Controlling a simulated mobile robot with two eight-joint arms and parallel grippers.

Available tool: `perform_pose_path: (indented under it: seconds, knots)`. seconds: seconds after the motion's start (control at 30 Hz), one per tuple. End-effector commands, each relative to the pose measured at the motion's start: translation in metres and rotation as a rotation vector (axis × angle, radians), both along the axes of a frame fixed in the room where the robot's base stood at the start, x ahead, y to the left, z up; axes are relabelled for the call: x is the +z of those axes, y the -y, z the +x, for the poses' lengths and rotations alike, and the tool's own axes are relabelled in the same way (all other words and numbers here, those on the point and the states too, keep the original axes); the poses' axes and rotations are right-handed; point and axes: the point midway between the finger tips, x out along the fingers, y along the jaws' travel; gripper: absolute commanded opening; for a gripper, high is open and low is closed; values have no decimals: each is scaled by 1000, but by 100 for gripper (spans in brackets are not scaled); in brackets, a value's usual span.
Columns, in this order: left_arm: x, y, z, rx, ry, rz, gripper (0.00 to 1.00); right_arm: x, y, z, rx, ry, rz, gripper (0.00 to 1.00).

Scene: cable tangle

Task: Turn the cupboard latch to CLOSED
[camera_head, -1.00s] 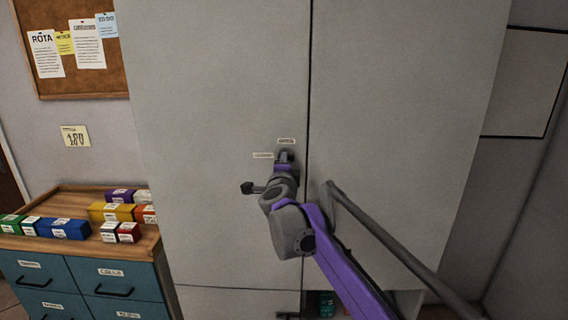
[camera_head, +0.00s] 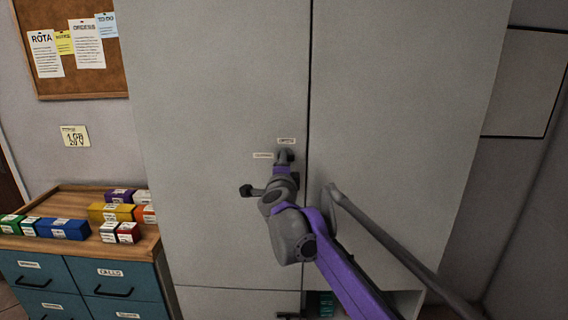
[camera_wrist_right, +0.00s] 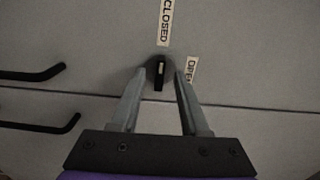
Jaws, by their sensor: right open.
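The cupboard latch (camera_wrist_right: 159,75) is a small dark knob with a pale mark on a grey round base. The CLOSED label (camera_wrist_right: 165,20) lies above it in the right wrist view, and the OPEN label (camera_wrist_right: 191,72) lies to its right. In the head view the labels show as OPEN (camera_head: 286,141) above and CLOSED (camera_head: 263,155) to the left. My right gripper (camera_wrist_right: 160,78) is open, with one finger on each side of the latch. Whether the fingers touch it I cannot tell. In the head view my gripper (camera_head: 285,157) largely hides the latch. My left gripper is out of view.
The latch sits on the left door of the tall grey cupboard (camera_head: 215,80), near the seam. Two black bar handles (camera_wrist_right: 35,74) (camera_wrist_right: 45,123) show in the right wrist view. A drawer unit (camera_head: 90,280) with several coloured boxes (camera_head: 62,229) stands at left.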

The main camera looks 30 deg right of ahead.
Motion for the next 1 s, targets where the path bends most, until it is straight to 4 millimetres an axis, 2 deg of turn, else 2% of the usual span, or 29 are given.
perform_pose_path:
  seconds: [0.3, 0.5, 1.0]
  knots:
    - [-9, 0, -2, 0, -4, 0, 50, -1, -33, -54, 2, -1, 1, 45]
    - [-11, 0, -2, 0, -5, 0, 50, -1, -47, -76, 1, -1, -1, 45]
    - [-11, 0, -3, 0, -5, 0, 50, 0, -49, -81, 0, -1, -1, 45]
